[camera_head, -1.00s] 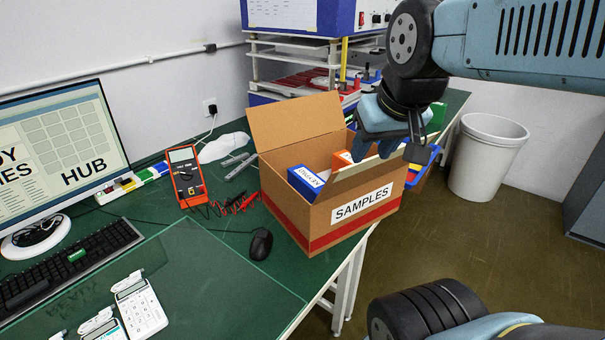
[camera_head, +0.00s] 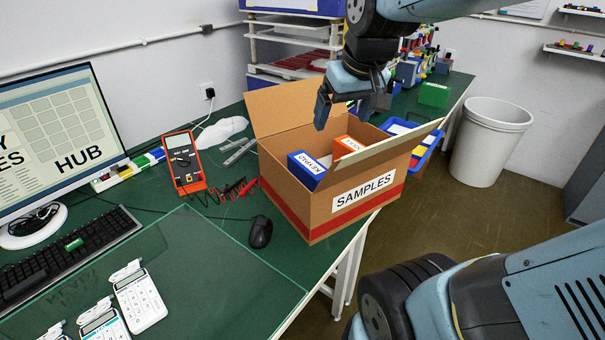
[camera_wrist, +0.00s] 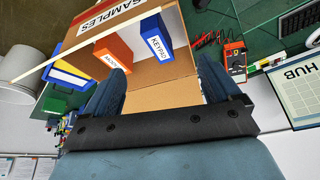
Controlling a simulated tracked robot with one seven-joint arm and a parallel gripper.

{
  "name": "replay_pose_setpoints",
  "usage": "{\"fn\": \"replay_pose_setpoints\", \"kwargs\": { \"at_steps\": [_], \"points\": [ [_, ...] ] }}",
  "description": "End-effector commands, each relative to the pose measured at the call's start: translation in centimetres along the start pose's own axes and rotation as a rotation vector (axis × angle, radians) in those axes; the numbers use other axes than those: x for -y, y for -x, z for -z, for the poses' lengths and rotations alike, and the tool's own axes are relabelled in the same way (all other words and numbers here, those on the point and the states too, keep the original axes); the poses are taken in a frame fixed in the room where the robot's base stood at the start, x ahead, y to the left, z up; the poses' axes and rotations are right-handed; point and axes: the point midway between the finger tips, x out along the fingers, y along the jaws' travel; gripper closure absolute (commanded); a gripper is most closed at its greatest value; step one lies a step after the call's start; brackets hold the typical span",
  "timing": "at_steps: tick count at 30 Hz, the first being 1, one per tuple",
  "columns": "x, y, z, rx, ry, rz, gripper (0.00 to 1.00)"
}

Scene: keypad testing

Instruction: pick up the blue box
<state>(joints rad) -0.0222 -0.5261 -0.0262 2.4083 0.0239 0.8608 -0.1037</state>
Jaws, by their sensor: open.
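The blue box (camera_head: 307,169), labelled KEYPAD, stands inside the open cardboard SAMPLES box (camera_head: 345,206) on the green table. It also shows in the wrist view (camera_wrist: 156,42). An orange box (camera_head: 345,148) stands beside it, to its right in the head view and to its left in the wrist view (camera_wrist: 113,52). My gripper (camera_head: 343,108) is open and empty above the back of the carton. In the wrist view its two fingers (camera_wrist: 161,88) are spread wide, with the blue box beyond them, between the finger lines. The lower parts of both boxes are hidden in the head view.
The carton's flaps stand open around its top. A red multimeter (camera_head: 185,162) with leads, a black mouse (camera_head: 261,232) and white keypads (camera_head: 140,301) lie to the left. A blue bin (camera_head: 424,150) sits to the right, and a white waste bin (camera_head: 490,142) stands on the floor.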

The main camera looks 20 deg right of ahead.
Motion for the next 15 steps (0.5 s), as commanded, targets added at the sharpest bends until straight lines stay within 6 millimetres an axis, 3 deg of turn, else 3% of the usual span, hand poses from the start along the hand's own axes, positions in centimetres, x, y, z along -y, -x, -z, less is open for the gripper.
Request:
{"fn": "replay_pose_setpoints", "kwargs": {
  "at_steps": [6, 15],
  "points": [
    [-0.5, -4.1, 4.3, 0.075, 0.056, 0.022, 0.06],
    [-1.1, -11.1, 9.2, 0.167, 0.137, 0.047, 0.06]
  ]
}}
